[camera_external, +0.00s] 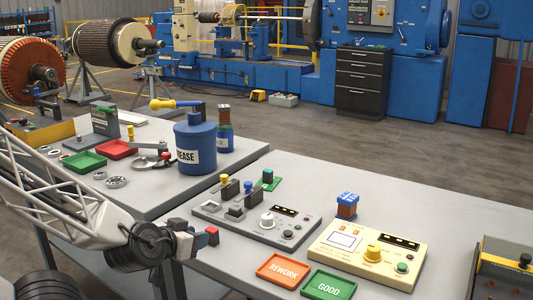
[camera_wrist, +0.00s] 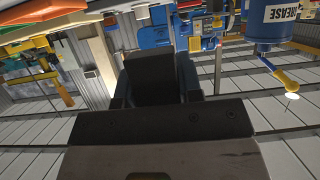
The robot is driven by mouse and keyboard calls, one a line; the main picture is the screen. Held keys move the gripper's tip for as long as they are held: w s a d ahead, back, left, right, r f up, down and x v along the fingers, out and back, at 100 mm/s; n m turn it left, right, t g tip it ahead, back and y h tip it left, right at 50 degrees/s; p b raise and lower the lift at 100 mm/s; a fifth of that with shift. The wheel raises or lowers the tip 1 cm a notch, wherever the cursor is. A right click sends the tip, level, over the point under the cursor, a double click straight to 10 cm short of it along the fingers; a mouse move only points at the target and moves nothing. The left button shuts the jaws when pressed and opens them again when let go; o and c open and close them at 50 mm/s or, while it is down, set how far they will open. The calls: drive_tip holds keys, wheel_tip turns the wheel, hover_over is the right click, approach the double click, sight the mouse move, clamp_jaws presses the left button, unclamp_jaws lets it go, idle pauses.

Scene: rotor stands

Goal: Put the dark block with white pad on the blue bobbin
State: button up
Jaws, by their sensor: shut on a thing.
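My gripper (camera_external: 206,239) is low at the front, left of the grey panel and over the near edge of the bench. In the wrist view a dark block (camera_wrist: 150,75) sits between the fingers, and the gripper is shut on it. Its white pad does not show, and in the external view I cannot clearly separate the block from the fingers. The blue bobbin (camera_external: 347,212), with a brown winding, stands upright at the back edge of the cream tester, well to the right of my gripper and apart from it.
A grey panel (camera_external: 258,238) with knobs and upright parts lies between my gripper and the cream tester (camera_external: 330,250). An orange REWORK tray (camera_external: 284,271) and a green GOOD tray (camera_external: 329,284) lie in front. The blue grease can (camera_external: 196,138) stands at the back left.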

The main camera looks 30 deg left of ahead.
drive_tip(key=w+d+r+n+y, duration=0.1)
drive_tip(key=w+r+n+y, duration=0.15)
drive_tip(key=w, duration=0.35)
drive_tip(key=w+d+r+n+g+y, duration=0.1)
drive_tip(key=w+d+r, duration=0.1)
drive_tip(key=w+r, duration=0.35)
drive_tip(key=w+d+r+n+y, duration=0.1)
drive_tip(key=w+y, duration=0.1)
drive_tip(key=w, duration=0.6)
drive_tip(key=w+d+f+n+g+y, duration=0.3)
drive_tip(key=w+d+n+g+y, duration=0.3)
drive_tip(key=w+d+n+g, duration=0.1)
drive_tip(key=shift+w+d+f+n+y, duration=0.4)
drive_tip(key=shift+w+d+n, duration=0.55)
drive_tip(key=shift+d, duration=0.5)
drive_tip(key=shift+w, duration=0.1)
hover_over(344, 194)
drive_tip(key=shift+f, duration=0.75)
